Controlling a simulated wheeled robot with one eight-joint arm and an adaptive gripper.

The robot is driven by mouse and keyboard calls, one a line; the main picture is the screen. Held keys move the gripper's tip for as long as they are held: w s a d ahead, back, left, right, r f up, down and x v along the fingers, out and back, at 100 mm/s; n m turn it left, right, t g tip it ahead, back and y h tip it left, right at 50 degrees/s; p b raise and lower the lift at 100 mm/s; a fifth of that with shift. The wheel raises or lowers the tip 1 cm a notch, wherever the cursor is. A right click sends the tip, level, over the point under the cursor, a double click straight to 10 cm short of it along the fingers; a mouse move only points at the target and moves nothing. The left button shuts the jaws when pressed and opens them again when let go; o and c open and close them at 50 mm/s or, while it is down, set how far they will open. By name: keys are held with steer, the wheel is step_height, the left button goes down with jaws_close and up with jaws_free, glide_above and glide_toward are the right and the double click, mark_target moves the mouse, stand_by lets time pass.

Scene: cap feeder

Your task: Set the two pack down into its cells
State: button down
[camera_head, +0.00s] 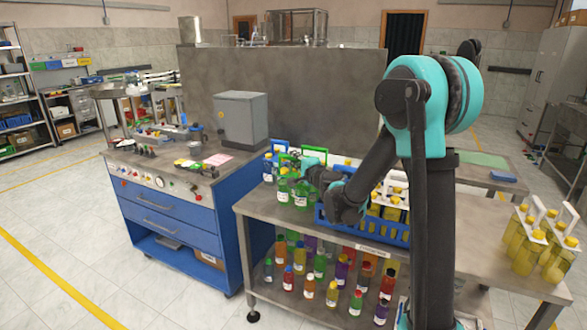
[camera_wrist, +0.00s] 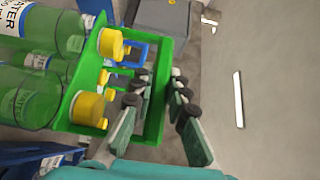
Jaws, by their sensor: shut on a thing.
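The two pack is a green carrier (camera_wrist: 168,62) with two green bottles (camera_wrist: 28,95) under yellow caps. My gripper (camera_wrist: 158,108) is shut on the carrier's bar, one finger on each side of it. In the head view the green bottles (camera_head: 283,187) are beside my gripper (camera_head: 318,178), at the left of the blue crate. The blue crate (camera_head: 365,229) stands on the steel table and holds several yellow bottles with white handles. My arm covers part of the crate. Its cells are not clear to me, and I cannot tell whether the bottle bottoms touch anything.
A blue-handled pack (camera_head: 268,166) stands behind the green bottles. More yellow bottles (camera_head: 525,250) with white handles stand at the table's right end. A lower shelf holds several coloured bottles. A blue drawer cabinet (camera_head: 175,225) stands to the left. The steel table (camera_head: 470,245) is bare right of the crate.

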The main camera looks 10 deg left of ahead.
steer(key=shift+f, duration=1.85)
steer(key=c, duration=1.5)
jaws_free()
steer(key=shift+f, duration=0.1)
